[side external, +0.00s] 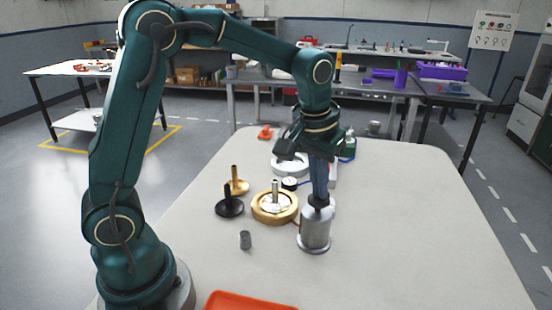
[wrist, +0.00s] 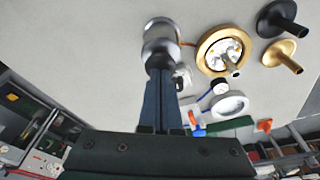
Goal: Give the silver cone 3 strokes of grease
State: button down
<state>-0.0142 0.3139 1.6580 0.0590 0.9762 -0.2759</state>
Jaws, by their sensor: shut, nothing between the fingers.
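A silver body (side external: 315,228) with a flared base, a tapered shoulder and a dark top stands upright near the middle of the table. It is the closest match to the silver cone, and it also shows in the wrist view (wrist: 160,32). My gripper (side external: 318,198) points straight down over it with its long blue fingers together and empty. In the wrist view the fingertips (wrist: 160,74) meet the dark top. I cannot tell whether they press on it. No grease is clearly visible.
A white ring (side external: 290,166) lies behind. An orange tray (side external: 250,301) is in front. The right side is clear.

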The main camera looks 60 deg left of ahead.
jog(key=shift+w+v, duration=0.2)
jog(key=shift+v, duration=0.7)
jog(key=shift+w+v, duration=0.15)
jog(key=shift+v, duration=0.7)
jog(key=shift+a+r, duration=0.1)
jog(key=shift+w+v, duration=0.2)
jog(key=shift+v, duration=0.75)
jog(key=shift+w+v, duration=0.2)
jog(key=shift+v, duration=0.8)
jog(key=shift+a+r, duration=0.1)
jog(key=s+r+t, duration=0.2)
jog(key=s+r, duration=0.2)
jog(key=s, duration=0.4)
jog(key=s+d+f+m+t, duration=0.1)
jog(key=s+f+m, duration=0.2)
jog(key=s+f, duration=0.4)
jog(key=shift+s+d+f+h, duration=0.3)
jog(key=shift+s+f, duration=0.05)
jog(key=shift+s, duration=0.25)
